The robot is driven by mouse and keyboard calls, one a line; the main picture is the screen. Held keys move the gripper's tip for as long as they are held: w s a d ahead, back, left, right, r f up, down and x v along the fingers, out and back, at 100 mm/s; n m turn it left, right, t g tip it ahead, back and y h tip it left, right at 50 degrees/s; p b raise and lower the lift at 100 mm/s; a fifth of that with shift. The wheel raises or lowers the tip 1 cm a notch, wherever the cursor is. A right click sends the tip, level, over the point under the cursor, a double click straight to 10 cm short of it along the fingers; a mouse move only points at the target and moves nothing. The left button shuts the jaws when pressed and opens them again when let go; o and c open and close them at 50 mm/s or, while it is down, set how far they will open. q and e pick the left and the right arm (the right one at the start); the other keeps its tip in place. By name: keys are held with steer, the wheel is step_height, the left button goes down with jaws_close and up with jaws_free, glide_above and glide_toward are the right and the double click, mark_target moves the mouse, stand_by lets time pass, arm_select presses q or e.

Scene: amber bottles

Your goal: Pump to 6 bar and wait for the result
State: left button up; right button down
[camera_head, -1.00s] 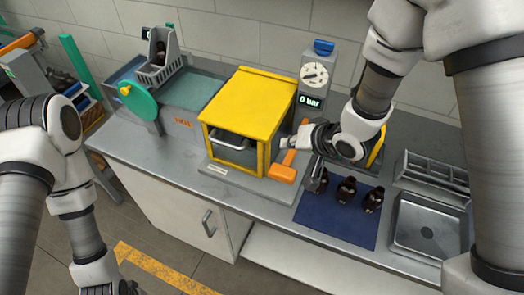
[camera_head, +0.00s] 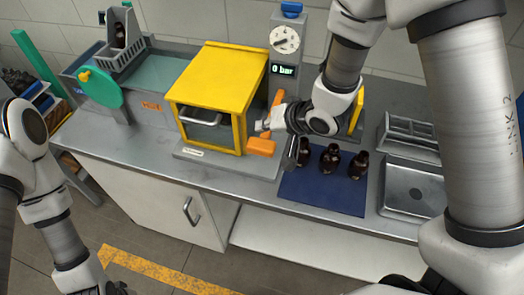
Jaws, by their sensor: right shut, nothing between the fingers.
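The pressure gauge (camera_head: 285,40) stands at the back of the bench, with a blue knob on top. The display (camera_head: 283,70) under it reads 0 bar. An orange pump handle (camera_head: 261,146) sits low in front of the gauge column, beside the yellow-framed chamber (camera_head: 221,80). My right gripper (camera_head: 264,128) is shut and empty, just above the orange handle; I cannot tell whether it touches it. My left arm is at the left edge, and its gripper is hardly visible at the bottom.
Dark amber bottles (camera_head: 330,159) stand on a blue mat (camera_head: 322,195). A metal sink tray (camera_head: 412,189) and a grey rack (camera_head: 412,135) are at the right. A green-wheeled water bath (camera_head: 147,85) with a bottle basket (camera_head: 121,42) stands at the left.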

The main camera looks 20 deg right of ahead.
mark_target(255, 138)
steer(key=shift+s+f+b, duration=0.1)
steer(key=shift+f+b, duration=0.2)
steer(key=shift+f, duration=0.65)
steer(key=shift+w+a+f+b, duration=0.1)
steer(key=shift+w+f+b, duration=0.1)
steer(key=shift+f, duration=0.25)
steer(key=shift+w+a+f+b, duration=0.1)
steer(key=shift+w+f+b, duration=0.1)
steer(key=shift+f, duration=0.2)
arm_select(q)
step_height(255, 138, down, 2)
steer(key=shift+w+a+f, duration=0.1)
steer(key=shift+f, duration=0.15)
arm_select(e)
steer(key=shift+s+d+r, duration=0.1)
steer(key=shift+s, duration=0.05)
steer(key=shift+s, duration=0.1)
arm_select(q)
steer(key=shift+f, duration=0.15)
arm_select(e)
steer(key=shift+f, duration=0.4)
steer(key=shift+f, duration=0.1)
